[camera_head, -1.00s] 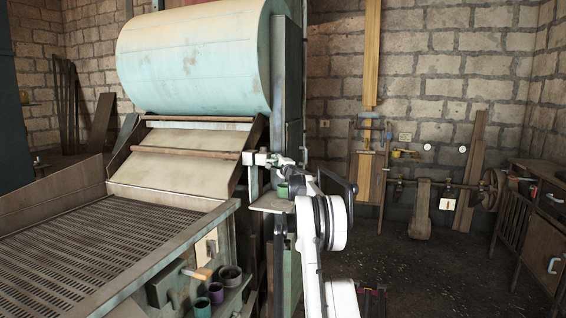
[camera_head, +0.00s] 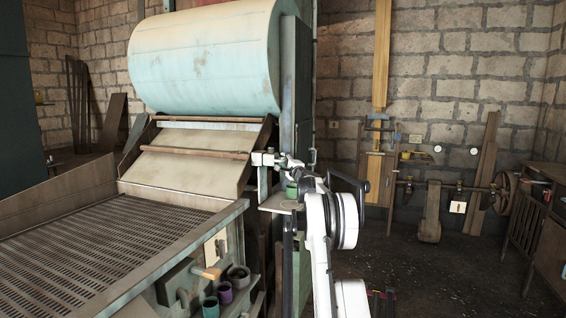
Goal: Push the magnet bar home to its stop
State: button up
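My gripper (camera_head: 284,163) is at or right beside this block, small and partly hidden by my own arm. I cannot tell whether its fingers touch the block or whether they are open or shut. The bar's stop cannot be made out.
A large pale blue drum (camera_head: 205,60) sits above the sloped board (camera_head: 185,172). A slotted deck (camera_head: 95,245) fills the lower left. A small shelf (camera_head: 280,205) stands just below my gripper. Cups (camera_head: 238,278) stand on a lower ledge. Open floor (camera_head: 430,275) lies to the right.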

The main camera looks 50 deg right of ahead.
jog(key=v, duration=1.1)
jog(key=shift+a, duration=0.1)
